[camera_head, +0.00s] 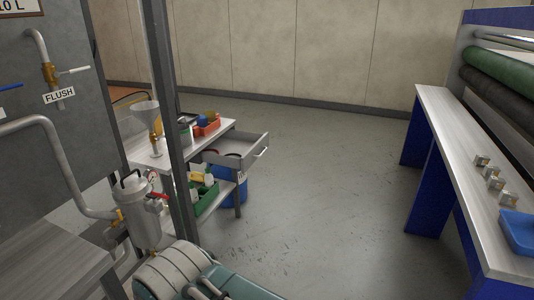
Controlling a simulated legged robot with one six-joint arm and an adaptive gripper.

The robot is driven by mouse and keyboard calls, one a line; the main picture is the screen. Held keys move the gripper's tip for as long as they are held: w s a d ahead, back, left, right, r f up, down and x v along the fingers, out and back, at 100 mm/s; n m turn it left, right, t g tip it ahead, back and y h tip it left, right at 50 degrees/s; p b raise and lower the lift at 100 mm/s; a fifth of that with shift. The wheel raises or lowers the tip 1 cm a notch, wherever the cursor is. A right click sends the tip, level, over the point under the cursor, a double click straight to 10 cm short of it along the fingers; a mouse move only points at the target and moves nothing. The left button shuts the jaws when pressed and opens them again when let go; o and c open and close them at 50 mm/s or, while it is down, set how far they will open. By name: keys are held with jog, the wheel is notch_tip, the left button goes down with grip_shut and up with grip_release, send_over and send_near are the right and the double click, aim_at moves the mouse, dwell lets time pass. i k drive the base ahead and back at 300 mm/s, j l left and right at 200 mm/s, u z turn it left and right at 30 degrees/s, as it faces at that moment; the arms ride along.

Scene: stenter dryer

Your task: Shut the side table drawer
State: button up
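The side table (158,161) stands left of centre in the head view, partly hidden by a dark upright post. Its grey drawer (252,151) sticks out to the right from under the top and is open. A pale handle (262,152) is on the drawer's front at its right end. Something dark lies inside the drawer, too small to make out. My gripper is not in view.
A long bench (450,140) runs along the right. The floor between is clear.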

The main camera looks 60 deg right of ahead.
aim_at(232, 147)
jog(key=l+z, duration=0.1)
jog(key=z, duration=0.3)
jog(key=l+z, duration=0.1)
jog(key=z, duration=0.3)
jog(key=l+z, duration=0.15)
jog(key=z, duration=0.2)
jog(key=l+z, duration=0.15)
jog(key=z, duration=0.25)
jog(key=i+z, duration=0.15)
jog(key=i, duration=1.05)
jog(key=i+z, duration=0.2)
jog(key=i, duration=1)
